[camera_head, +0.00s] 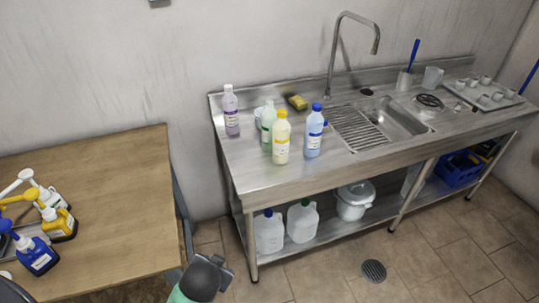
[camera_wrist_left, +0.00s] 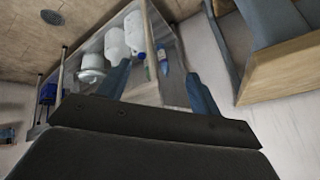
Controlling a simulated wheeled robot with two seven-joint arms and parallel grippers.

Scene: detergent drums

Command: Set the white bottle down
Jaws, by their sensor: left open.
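A white pump bottle (camera_head: 52,197) stands on the wooden table (camera_head: 110,190) at the left, beside a yellow pump bottle (camera_head: 60,226) and a blue one (camera_head: 36,256). Two white jugs, one with a blue cap (camera_head: 269,232) and one with a green cap (camera_head: 302,220), stand on the shelf under the sink. I cannot tell which is the task's white bottle. My left gripper (camera_head: 224,270) is low, between table and sink. In the left wrist view its fingers (camera_wrist_left: 160,92) are apart with nothing held between them. My right gripper is out of view.
The steel sink counter (camera_head: 270,185) holds several detergent bottles, a sponge (camera_head: 297,102) and a tap (camera_head: 335,55). A lidded pot (camera_head: 355,200) and a blue crate (camera_head: 457,169) are on its lower shelf. The tiled floor in front is clear apart from a drain (camera_head: 374,271).

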